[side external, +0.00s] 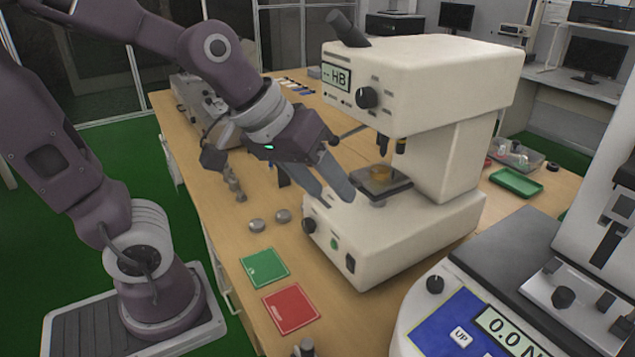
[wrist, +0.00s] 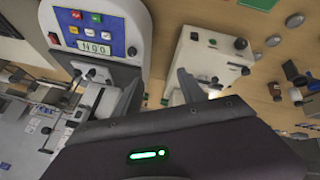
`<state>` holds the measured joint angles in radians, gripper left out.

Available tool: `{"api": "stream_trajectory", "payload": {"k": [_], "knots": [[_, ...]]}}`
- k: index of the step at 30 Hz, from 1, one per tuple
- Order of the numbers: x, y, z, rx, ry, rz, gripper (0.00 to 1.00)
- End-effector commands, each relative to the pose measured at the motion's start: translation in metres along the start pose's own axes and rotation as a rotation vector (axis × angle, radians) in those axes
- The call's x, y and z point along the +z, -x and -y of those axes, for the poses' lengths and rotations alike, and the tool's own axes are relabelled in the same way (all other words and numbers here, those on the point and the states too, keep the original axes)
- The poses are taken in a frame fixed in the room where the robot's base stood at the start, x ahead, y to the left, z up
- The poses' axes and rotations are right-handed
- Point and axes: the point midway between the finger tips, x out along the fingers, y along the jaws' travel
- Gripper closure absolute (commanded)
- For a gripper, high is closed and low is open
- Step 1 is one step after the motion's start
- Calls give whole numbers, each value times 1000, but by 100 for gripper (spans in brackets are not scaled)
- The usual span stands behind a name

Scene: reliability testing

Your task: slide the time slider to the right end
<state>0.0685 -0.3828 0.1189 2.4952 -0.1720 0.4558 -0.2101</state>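The white hardness tester (side external: 455,85) stands on the wooden bench, with a lit display reading HB (side external: 336,78), a black knob (side external: 367,97) and several small dark slots on its head. I cannot tell which of these, if any, is the time slider. My gripper (side external: 334,195) is in front of the tester, below its head and left of its small stage (side external: 383,181). Its two fingers are apart with nothing seen between them. In the wrist view my gripper (wrist: 160,78) also shows spread fingers, and the tester's white base (wrist: 214,62) is beyond them.
A green tile (side external: 264,268) and a red tile (side external: 291,308) lie on the bench in front of the tester. Two metal discs (side external: 270,220) lie left of its base. A force tester with a blue panel (side external: 462,330) stands at the lower right. A green tray (side external: 517,183) lies behind.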

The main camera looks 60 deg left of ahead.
Motion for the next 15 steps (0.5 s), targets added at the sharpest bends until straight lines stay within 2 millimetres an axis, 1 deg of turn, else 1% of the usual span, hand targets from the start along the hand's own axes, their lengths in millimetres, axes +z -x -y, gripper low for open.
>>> {"api": "stream_trajectory", "payload": {"k": [1, 2, 3, 4, 5, 6, 7, 8, 9, 10, 12, 14, 15], "knots": [[-21, -33, 3, -18, 140, -12, 52], [-36, -53, 7, -34, 235, -41, 52], [-55, -79, 18, -67, 355, -91, 52], [-67, -99, 30, -100, 438, -134, 52], [-78, -118, 44, -138, 515, -186, 52], [-91, -141, 66, -196, 603, -265, 52], [-99, -156, 85, -243, 657, -333, 52], [-106, -168, 106, -291, 702, -407, 52], [-114, -181, 132, -350, 738, -511, 52], [-119, -187, 151, -391, 749, -589, 52], [-127, -195, 186, -465, 729, -746, 52], [-130, -199, 211, -520, 665, -861, 52], [-130, -202, 225, -549, 601, -921, 52]]}}
